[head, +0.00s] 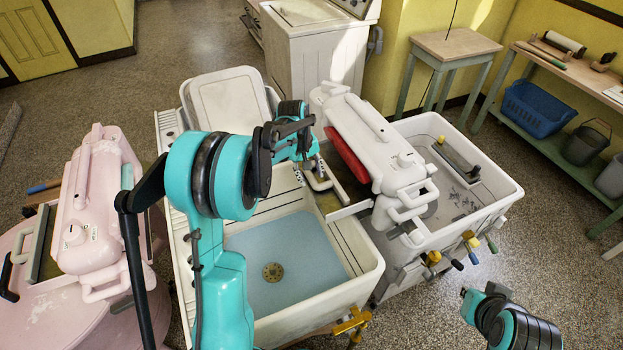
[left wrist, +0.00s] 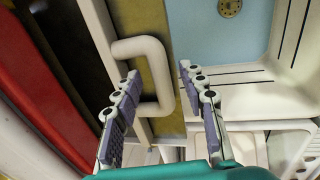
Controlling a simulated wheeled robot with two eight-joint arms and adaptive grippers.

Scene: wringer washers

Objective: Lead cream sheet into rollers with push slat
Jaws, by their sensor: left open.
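A white slat with a C-shaped handle (head: 318,180), likely the push slat, lies across the ochre feed board in front of the white wringer (head: 372,138). The handle also shows in the left wrist view (left wrist: 160,60). My left gripper (left wrist: 160,72) is open, its two fingers on either side of the handle's grip bar. It also shows in the head view (head: 306,168), partly hidden by its own arm. A red roller (head: 346,154) shows along the wringer's side. I cannot make out the cream sheet for certain. My right gripper (head: 480,302) is at lower right, its fingers unclear.
A white tub with a blue floor (head: 290,262) is below the left arm. Another tub (head: 480,185) holds a dark-handled slat (head: 455,155). A pink wringer (head: 95,205) stands at left. Tables and a blue basket (head: 540,108) are at right. Open floor lies at lower right.

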